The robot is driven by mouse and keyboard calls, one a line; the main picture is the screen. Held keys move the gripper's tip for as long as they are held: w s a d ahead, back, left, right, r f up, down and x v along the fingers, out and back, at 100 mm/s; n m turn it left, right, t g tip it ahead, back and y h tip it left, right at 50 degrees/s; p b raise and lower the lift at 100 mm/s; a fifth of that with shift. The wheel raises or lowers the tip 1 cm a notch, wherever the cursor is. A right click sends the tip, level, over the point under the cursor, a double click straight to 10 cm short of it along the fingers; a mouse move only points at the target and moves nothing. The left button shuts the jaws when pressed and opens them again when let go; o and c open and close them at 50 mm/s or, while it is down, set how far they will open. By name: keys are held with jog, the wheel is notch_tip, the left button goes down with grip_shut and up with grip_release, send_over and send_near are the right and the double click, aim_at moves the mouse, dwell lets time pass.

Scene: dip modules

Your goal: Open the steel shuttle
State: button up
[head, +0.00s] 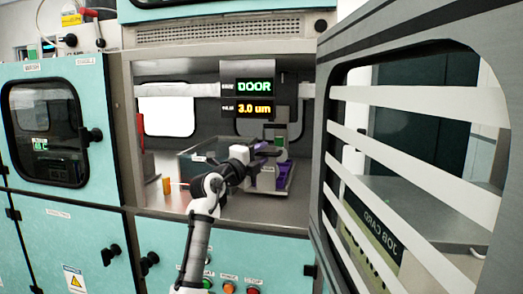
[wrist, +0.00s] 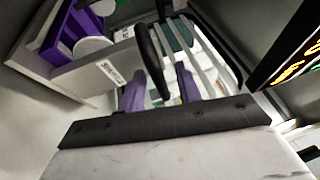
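A pale grey metal box (wrist: 75,82) with a small label, probably the steel shuttle, fills the upper left of the wrist view, with purple parts and white discs at it. In the head view the pale box (head: 266,180) stands in the chamber beside purple parts. A black rounded handle (wrist: 149,50) stands out near the box in the wrist view. My gripper (wrist: 160,82) has its two purple fingers apart, with the handle's lower end seen between them. I see gaps beside it; contact is not clear. In the head view my gripper (head: 262,150) is at the box, its fingertips partly hidden.
The chamber's slatted window door (head: 325,190) stands swung open at the right. A display (head: 254,87) reads DOOR and 3.0 um. A dark bin (head: 195,160) and an orange cylinder (head: 166,185) stand left of my arm. The chamber floor at front right is clear.

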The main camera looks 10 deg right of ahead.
jog(key=shift+w+d, duration=0.2)
grip_shut()
jog(key=shift+s, duration=0.1)
jog(key=s+a+b, duration=0.3)
jog(key=s+b, duration=0.1)
jog(key=s, duration=0.6)
jog(key=s+a+b, duration=0.4)
jog(key=s, duration=0.6)
jog(key=s+a+b, duration=0.4)
jog(key=s, duration=0.6)
grip_release()
